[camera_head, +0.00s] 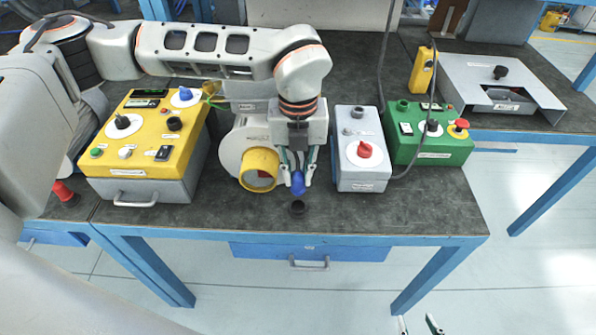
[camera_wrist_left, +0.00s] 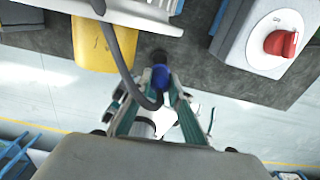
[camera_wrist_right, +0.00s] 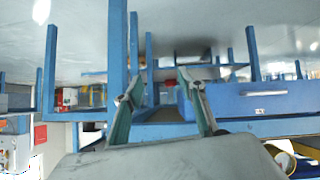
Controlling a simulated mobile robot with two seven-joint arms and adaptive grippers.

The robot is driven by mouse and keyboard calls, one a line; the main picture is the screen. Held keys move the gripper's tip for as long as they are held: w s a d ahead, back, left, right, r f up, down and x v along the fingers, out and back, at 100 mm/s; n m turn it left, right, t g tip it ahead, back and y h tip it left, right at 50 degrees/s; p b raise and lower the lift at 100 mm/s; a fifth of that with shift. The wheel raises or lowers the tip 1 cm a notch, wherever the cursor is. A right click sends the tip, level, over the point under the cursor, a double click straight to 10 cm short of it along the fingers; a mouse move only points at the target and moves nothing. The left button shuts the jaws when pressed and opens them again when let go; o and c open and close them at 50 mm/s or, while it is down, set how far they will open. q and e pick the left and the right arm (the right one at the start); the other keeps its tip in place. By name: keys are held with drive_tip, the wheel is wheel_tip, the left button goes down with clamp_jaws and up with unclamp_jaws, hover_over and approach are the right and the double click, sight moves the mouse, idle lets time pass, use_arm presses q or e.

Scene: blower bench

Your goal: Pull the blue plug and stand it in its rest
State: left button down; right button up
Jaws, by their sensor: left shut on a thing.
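The blue plug (camera_head: 298,184) is between the fingers of my left gripper (camera_head: 297,180), which is shut on it. It also shows in the left wrist view (camera_wrist_left: 160,78), with a dark cable running past it. The plug is in front of the grey blower (camera_head: 232,150) with its yellow outlet ring (camera_head: 259,168). A small dark round cup (camera_head: 297,207), which looks like the rest, stands on the bench just in front of the plug. My right gripper (camera_wrist_right: 158,115) is open and empty, low in front of the bench; its fingertips (camera_head: 418,325) show at the bottom edge of the head view.
A yellow control box (camera_head: 140,175) stands left of the blower. A grey box with a red knob (camera_head: 362,178) and a green box (camera_head: 440,150) stand to the right. The bench's front right (camera_head: 430,210) is clear. A blue drawer (camera_head: 330,250) hangs below.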

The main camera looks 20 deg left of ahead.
sight(298, 189)
use_arm(q)
drive_tip(key=shift+n, duration=0.3)
drive_tip(key=shift+f+b, duration=0.3)
drive_tip(key=shift+f, duration=1.2)
drive_tip(key=shift+f+b, duration=0.4)
drive_tip(key=shift+f, duration=0.3)
drive_tip(key=shift+f, duration=0.1)
drive_tip(key=shift+f, duration=0.35)
